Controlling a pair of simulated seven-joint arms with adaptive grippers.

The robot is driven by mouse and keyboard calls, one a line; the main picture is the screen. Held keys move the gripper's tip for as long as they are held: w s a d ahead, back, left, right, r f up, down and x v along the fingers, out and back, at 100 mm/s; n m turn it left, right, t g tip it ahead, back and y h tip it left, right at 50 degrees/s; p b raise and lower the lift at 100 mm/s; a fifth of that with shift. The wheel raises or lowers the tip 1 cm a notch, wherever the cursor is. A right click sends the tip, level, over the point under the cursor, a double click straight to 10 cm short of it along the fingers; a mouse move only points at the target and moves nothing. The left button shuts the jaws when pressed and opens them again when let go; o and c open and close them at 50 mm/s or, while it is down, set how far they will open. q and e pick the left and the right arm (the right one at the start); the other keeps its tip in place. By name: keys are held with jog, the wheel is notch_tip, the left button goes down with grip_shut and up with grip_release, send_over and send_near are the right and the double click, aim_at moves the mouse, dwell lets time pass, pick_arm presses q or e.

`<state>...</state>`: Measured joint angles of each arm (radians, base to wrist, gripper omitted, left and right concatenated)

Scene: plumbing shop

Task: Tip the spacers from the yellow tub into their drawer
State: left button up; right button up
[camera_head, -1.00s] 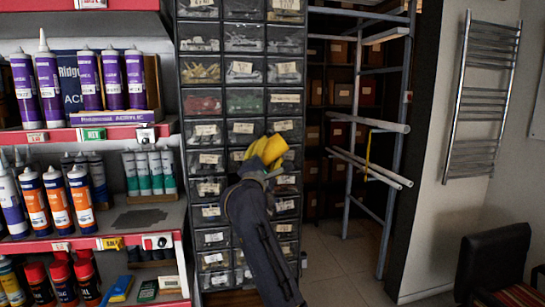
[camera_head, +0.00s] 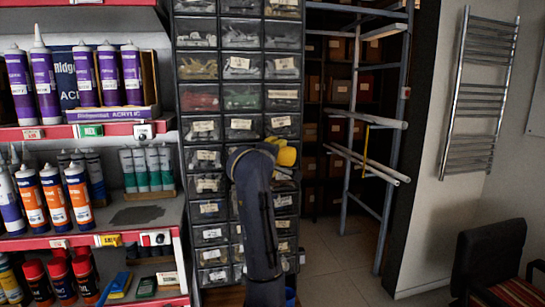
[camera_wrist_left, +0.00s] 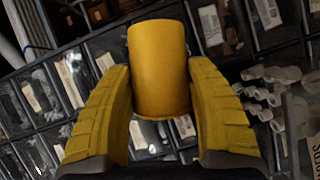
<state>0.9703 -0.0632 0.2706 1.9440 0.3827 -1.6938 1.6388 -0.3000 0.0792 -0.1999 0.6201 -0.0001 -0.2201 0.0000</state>
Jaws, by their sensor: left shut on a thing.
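My left gripper (camera_wrist_left: 163,115) is shut on the yellow tub (camera_wrist_left: 158,65), with a ridged yellow finger on each side of it. In the head view the yellow tub (camera_head: 287,157) shows small beyond the bent dark arm, in front of the right column of the drawer cabinet (camera_head: 241,127). My arm hides part of the tub and several drawers. The tub's inside and any spacers in it are hidden. In the left wrist view pale fittings (camera_wrist_left: 268,92) lie at the right, in what looks like an open drawer. I cannot tell whether they are spacers. My right gripper is not in view.
Shelves with sealant tubes (camera_head: 105,75) and spray cans (camera_head: 60,278) stand left of the cabinet. A pipe rack (camera_head: 365,150) stands to its right. A blue object (camera_head: 290,297) shows at the bottom, beside my arm. A chair (camera_head: 495,262) stands at the lower right.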

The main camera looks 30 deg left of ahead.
pick_arm(q)
jog(key=m+g, duration=0.1)
jog(key=r+m+g, duration=0.1)
jog(key=m, duration=0.1)
jog(key=d+m+g+y, duration=0.1)
jog(key=shift+w+r, duration=0.2)
jog(key=shift+w, duration=0.15)
jog(key=m, duration=0.1)
jog(key=m+g+y, duration=0.1)
jog(key=m, duration=0.1)
jog(key=shift+s+a+r+g+y, duration=0.2)
jog(key=shift+a+g+y, duration=0.1)
jog(key=shift+g, duration=0.1)
jog(key=m, duration=0.1)
jog(key=m+g+y, duration=0.1)
jog(key=g, duration=0.1)
jog(key=shift+s+a+r+m+y, duration=0.2)
jog(key=shift+s+a+m+y, duration=0.05)
jog(key=shift+m+y, duration=0.15)
